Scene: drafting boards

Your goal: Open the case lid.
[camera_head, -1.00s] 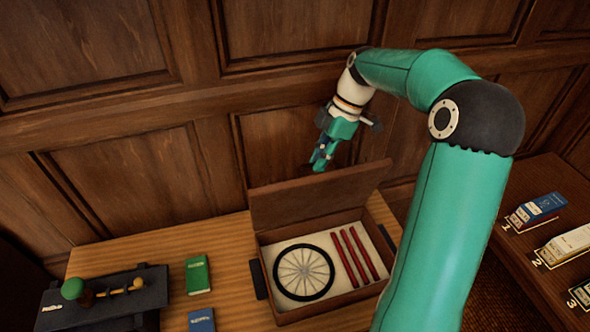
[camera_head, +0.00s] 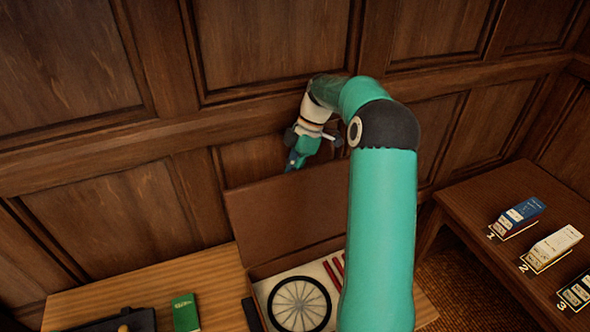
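The brown case (camera_head: 258,271) stands on the light wooden table, its lid (camera_head: 285,212) raised and standing up at the back. Inside, a black spoked wheel (camera_head: 299,304) and red rods (camera_head: 333,273) lie on a pale lining. My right arm crosses in front of the case and hides its right part. My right gripper (camera_head: 292,163) is above and behind the lid's top edge, its fingertips partly hidden there. I cannot tell whether it is open or shut, or whether it touches the lid. My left gripper is not in view.
A green book (camera_head: 185,312) and a dark tray (camera_head: 128,321) are on the table (camera_head: 190,272) left of the case. A side table (camera_head: 480,194) at right holds several labelled boxes. Wood panelling is close behind the case.

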